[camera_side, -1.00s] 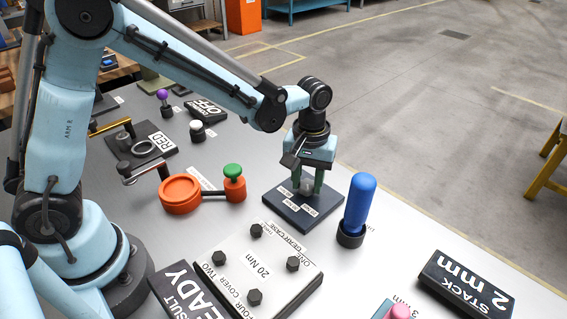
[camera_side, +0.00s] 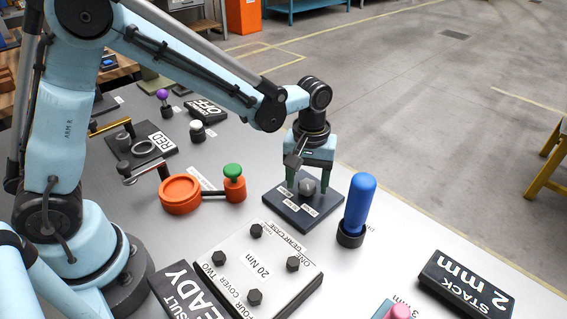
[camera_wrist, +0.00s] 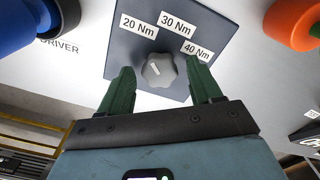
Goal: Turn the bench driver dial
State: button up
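The bench driver dial is a grey lobed knob (camera_side: 308,186) on a dark square plate (camera_side: 326,206) with three small white labels. In the wrist view the knob (camera_wrist: 160,70) has a white mark pointing to the upper left, roughly towards the 20 Nm label (camera_wrist: 138,26). The other labels read 30 Nm (camera_wrist: 176,24) and 40 Nm (camera_wrist: 197,50). My gripper (camera_side: 307,187) points down over the plate. Its green fingers are spread on either side of the knob, with a gap at each side in the wrist view (camera_wrist: 161,72).
A blue driver (camera_side: 360,203) stands upright in a black holder just right of the plate. An orange dish (camera_side: 180,193) and a green-topped orange post (camera_side: 234,184) are to the left. A cover plate with bolts (camera_side: 262,268) lies in front.

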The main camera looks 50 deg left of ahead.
aim_at(307, 184)
notch_tip(307, 184, up, 12)
dwell(0.7)
jog(key=shift+r, duration=0.1)
jog(key=shift+s+a+f+m+t, duration=0.2)
jog(key=shift+s+a+m+t, duration=0.95)
jog(key=shift+s+a, duration=0.6)
jog(key=shift+s+a+f+m+t, duration=0.15)
jog(key=shift+s+a+m+t, duration=1)
jog(key=shift+s+a, duration=0.65)
jog(key=shift+s+a+f+m+t, duration=0.2)
jog(key=shift+s+a+m+t, duration=1)
jog(key=shift+s, duration=0.8)
